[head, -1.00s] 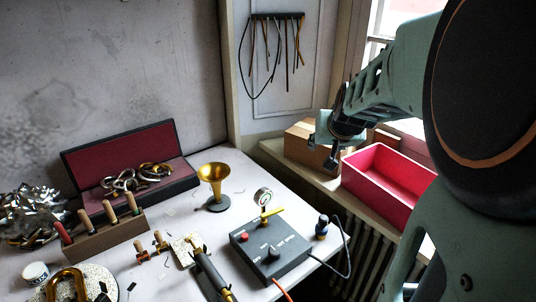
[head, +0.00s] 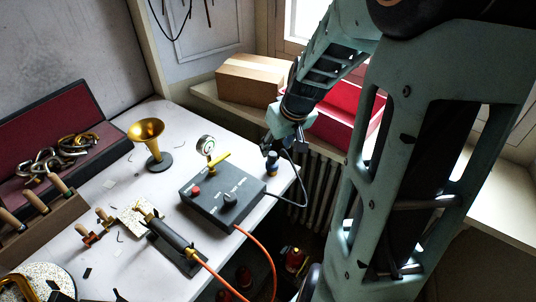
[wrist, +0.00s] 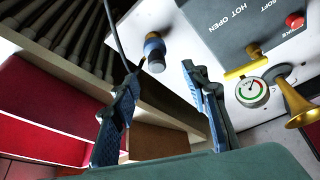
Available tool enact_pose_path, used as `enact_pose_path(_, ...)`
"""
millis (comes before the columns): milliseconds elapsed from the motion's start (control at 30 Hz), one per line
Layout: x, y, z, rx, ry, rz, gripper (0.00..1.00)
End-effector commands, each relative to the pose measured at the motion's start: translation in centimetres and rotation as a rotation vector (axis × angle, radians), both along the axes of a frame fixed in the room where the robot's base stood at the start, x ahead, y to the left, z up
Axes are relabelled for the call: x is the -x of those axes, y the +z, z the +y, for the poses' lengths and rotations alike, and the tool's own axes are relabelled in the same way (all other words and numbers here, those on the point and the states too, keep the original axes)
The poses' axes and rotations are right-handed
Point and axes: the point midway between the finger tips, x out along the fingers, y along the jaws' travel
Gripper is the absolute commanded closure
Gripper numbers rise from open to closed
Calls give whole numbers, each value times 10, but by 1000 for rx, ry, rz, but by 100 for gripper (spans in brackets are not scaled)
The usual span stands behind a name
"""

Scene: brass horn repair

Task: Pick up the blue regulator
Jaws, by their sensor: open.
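The blue regulator (head: 272,163) is a small upright piece with a dark top and a blue body. It stands near the right edge of the white table, just right of the grey control box (head: 222,196). My gripper (head: 268,148) is open and points down just above it, partly covering its top. In the wrist view the regulator (wrist: 154,50) shows beyond and between the two spread fingertips (wrist: 160,76), with a brass-coloured band. Nothing is held. Whether a finger touches it I cannot tell.
A dark cable (head: 303,190) loops from the control box up beside my gripper; in the wrist view it runs close to the left finger. A pressure gauge (head: 206,144) stands behind the box. The red bin (head: 335,108) and cardboard box (head: 248,78) sit on the sill.

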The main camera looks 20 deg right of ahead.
Motion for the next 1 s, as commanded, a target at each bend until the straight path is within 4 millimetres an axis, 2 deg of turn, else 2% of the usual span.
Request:
enact_pose_path(100,-7,-18,2,-3,1,1,58)
enact_pose_path(467,-18,-39,1,-1,-1,-1,58)
enact_pose_path(800,-36,-75,-1,-1,0,0,58)
enact_pose_path(1000,-38,-79,-2,1,-3,-2,58)
